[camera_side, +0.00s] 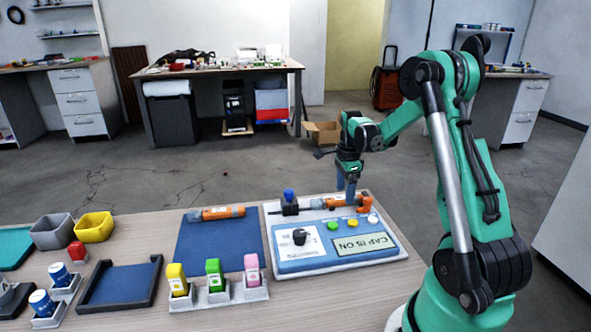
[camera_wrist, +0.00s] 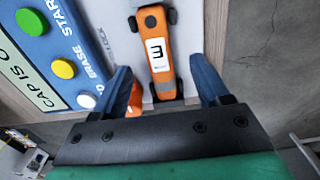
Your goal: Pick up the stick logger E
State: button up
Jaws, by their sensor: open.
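An orange stick logger (camera_wrist: 155,30) lies in the upper middle of the wrist view. Its white label bears one dark character, which reads like an upside-down E. In the side view this logger (camera_side: 334,203) lies along the back of the blue-and-white station, partly hidden by my gripper. My gripper (camera_side: 348,192) is open and points down over its right part. In the wrist view the blue fingers of my gripper (camera_wrist: 164,88) stand on either side of the logger's near end, with nothing held. A second orange logger (camera_side: 217,213) lies at the back of the blue mat.
The station (camera_side: 290,262) has a black knob, several coloured buttons and a display reading "CAP IS ON". A small orange part (camera_wrist: 133,97) sits beside the left finger. The blue mat (camera_side: 222,245), coloured bottles, trays and bins occupy the table to the left.

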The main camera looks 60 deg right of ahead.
jog(key=shift+f, duration=0.9)
grip_shut()
jog(key=shift+r, duration=0.15)
